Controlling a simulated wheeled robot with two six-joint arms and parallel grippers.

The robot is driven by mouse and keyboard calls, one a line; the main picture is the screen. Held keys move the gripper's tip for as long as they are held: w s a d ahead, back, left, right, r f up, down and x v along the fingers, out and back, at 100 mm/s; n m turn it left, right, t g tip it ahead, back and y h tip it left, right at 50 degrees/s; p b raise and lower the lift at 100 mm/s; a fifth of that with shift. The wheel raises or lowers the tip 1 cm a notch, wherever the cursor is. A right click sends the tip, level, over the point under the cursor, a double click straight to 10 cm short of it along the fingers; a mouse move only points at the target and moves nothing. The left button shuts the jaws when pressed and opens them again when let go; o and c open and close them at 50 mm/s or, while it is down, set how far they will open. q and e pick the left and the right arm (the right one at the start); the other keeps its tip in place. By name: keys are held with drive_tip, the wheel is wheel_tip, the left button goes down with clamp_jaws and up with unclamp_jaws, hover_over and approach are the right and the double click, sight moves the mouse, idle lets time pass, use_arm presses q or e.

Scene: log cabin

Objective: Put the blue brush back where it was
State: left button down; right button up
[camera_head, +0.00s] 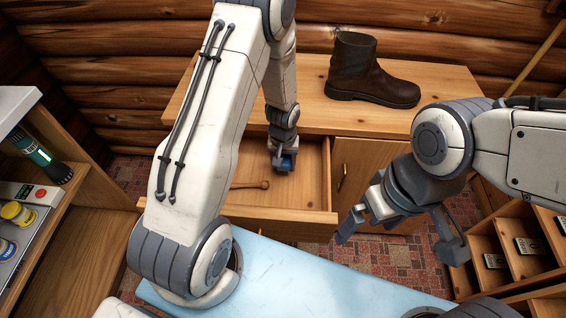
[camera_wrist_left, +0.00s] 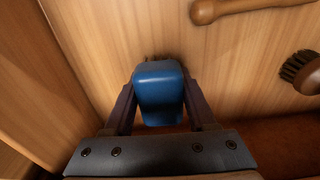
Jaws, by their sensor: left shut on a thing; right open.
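The blue brush (camera_wrist_left: 158,92) is between the fingers of my left gripper (camera_wrist_left: 158,105) in the left wrist view, with dark bristles just showing at its far edge. My left gripper (camera_head: 282,163) is shut on it and reaches down into the open drawer (camera_head: 315,190). In the head view only a bit of the blue brush (camera_head: 290,160) shows beside the gripper. I cannot tell whether the brush touches the drawer floor. My right gripper (camera_head: 400,240) is open and empty, in front of the cabinet door, right of the drawer.
A wooden-handled tool (camera_head: 252,185) lies in the drawer; a round brush (camera_wrist_left: 302,72) shows at right in the wrist view. A brown boot (camera_head: 370,75) stands on the cabinet top (camera_head: 320,115). Shelves with a flashlight (camera_head: 40,155) are at left, a compartment rack (camera_head: 500,250) at right.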

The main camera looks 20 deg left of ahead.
use_arm(q)
drive_tip(key=shift+f, duration=0.15)
drive_tip(key=shift+c, duration=1)
unclamp_jaws()
drive_tip(key=shift+r, duration=0.45)
drive_tip(key=r, duration=0.3)
drive_tip(key=r+p, duration=0.1)
drive_tip(key=r, duration=0.7)
drive_tip(key=shift+s+d+r, duration=0.1)
drive_tip(key=shift+s+r, duration=0.1)
drive_tip(key=shift+s, duration=0.2)
drive_tip(key=shift+f, duration=0.1)
